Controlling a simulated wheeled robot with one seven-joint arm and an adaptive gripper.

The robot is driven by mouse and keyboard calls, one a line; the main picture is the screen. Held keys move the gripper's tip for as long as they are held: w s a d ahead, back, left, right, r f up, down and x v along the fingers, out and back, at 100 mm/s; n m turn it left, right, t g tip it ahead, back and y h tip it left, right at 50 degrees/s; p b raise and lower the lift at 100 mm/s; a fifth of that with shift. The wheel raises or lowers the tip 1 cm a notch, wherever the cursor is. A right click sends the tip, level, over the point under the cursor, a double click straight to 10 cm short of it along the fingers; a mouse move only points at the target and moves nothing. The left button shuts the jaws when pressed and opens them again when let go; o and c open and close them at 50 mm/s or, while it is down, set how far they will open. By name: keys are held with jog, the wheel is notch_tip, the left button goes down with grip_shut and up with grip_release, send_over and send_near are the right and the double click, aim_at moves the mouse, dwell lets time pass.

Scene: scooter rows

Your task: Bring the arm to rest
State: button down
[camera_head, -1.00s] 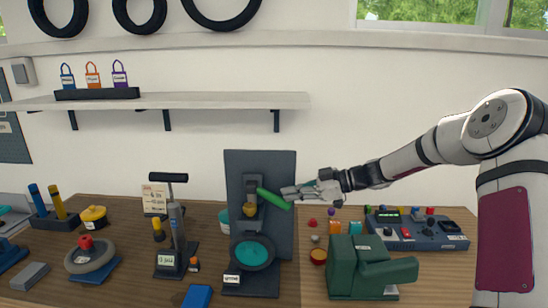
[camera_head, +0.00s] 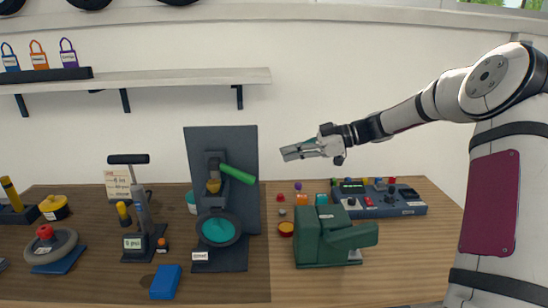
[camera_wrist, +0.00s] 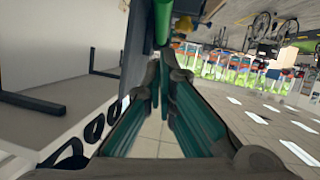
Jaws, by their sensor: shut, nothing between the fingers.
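My gripper (camera_head: 288,154) is shut and empty. It hangs in the air in front of the white wall, above the back of the workbench, pointing left. It is apart from the green lever (camera_head: 237,173) of the dark upright stand (camera_head: 225,138), to the right of and a little above that lever. In the wrist view my gripper's fingers (camera_wrist: 160,65) are close together, and a green bar (camera_wrist: 162,22) shows beyond their tips. My arm reaches in from the right side of the head view.
A dark green vise-like block (camera_head: 320,240) stands on the bench below my gripper. A control box (camera_head: 378,202) with buttons stands behind it. A pump-like tool (camera_head: 142,215) stands left of the stand. A wall shelf (camera_head: 170,80) juts out at upper left. The bench's right front is clear.

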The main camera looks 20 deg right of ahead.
jog(key=shift+v, duration=0.85)
jog(key=s+a+m+g+h, duration=0.45)
jog(key=s+a+h, duration=0.35)
jog(key=s+a, duration=0.55)
jog(key=s+r+m+t+h, duration=0.1)
jog(key=s+m, duration=0.4)
jog(key=s, duration=0.5)
jog(key=s+d+r+m+t+h, duration=0.1)
jog(key=s+m+t+h, duration=0.2)
jog(key=s, duration=0.8)
jog(key=shift+s+d+r+m+h, duration=0.3)
jog(key=shift+d+m+h, duration=0.1)
jog(key=shift+m, duration=0.85)
